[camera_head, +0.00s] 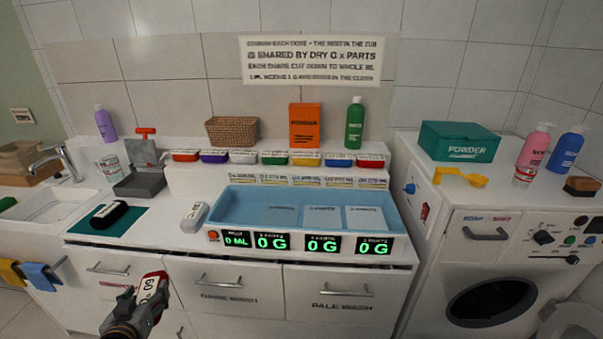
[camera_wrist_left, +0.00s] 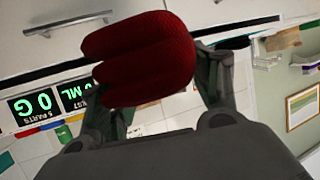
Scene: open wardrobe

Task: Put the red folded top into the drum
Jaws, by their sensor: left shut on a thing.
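The red folded top (camera_wrist_left: 145,55) fills the upper middle of the left wrist view as a rounded, ridged red bundle. My left gripper (camera_wrist_left: 157,92) is shut on it, with one finger on each side. In the head view the red top (camera_head: 152,286), with a white tag marked 60, is at the tip of my left gripper (camera_head: 143,298), in front of the lower cabinet at bottom left. The drum (camera_head: 490,302) is the dark round opening in the white washing machine at the lower right, well apart from the gripper. My right gripper is not in view.
The counter holds a blue tray (camera_head: 235,207) with green readouts in front. A teal powder box (camera_head: 462,142), yellow scoop (camera_head: 462,177) and pink bottle (camera_head: 535,150) stand on the machine (camera_head: 450,232). A pale rounded shape (camera_head: 573,318) lies right of the drum opening.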

